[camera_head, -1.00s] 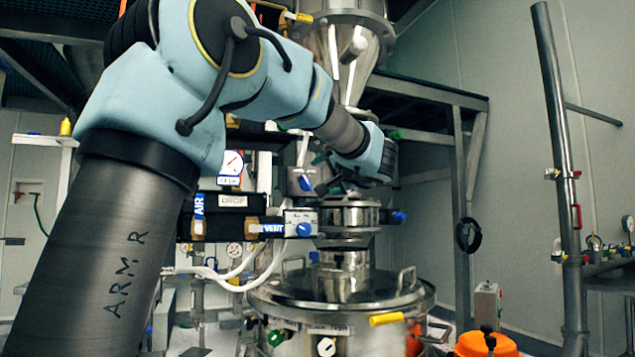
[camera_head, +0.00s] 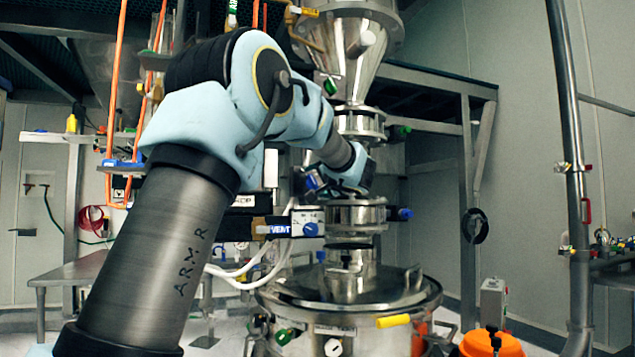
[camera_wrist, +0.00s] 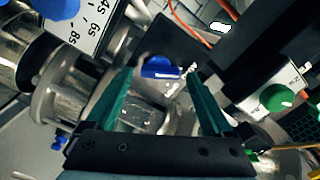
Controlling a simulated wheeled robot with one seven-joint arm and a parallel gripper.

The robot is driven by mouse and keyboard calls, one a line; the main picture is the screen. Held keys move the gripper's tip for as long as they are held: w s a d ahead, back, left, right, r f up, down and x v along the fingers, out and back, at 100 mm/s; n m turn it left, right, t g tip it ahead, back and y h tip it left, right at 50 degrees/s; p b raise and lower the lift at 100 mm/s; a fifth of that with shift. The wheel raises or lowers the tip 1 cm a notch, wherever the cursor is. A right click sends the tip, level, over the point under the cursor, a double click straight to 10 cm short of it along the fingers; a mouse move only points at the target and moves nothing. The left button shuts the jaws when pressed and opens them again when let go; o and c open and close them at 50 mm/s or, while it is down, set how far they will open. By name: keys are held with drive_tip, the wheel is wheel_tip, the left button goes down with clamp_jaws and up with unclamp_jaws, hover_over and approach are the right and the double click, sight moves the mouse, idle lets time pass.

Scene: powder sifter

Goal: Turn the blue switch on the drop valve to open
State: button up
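My gripper (camera_wrist: 160,74) has two green fingers, spread apart with nothing held between them. A blue switch (camera_wrist: 160,67) shows between the fingertips in the wrist view, on a dark panel with a white label beside it. I see no clear contact with either finger. In the head view a small blue part (camera_head: 311,181) shows beside my gripper, left of the steel column; it looks like the same switch. My wrist hides much of that spot, and the fingers are hard to make out there.
Below is another blue knob (camera_head: 310,229) beside the VENT label. A steel vessel (camera_head: 350,292) stands under the column. In the wrist view a green knob (camera_wrist: 277,97) is at right and a large blue knob (camera_wrist: 52,8) at upper left. Hoses and pipes crowd the left.

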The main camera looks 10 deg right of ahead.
drive_tip(key=c, duration=1.2)
drive_tip(key=shift+c, duration=0.2)
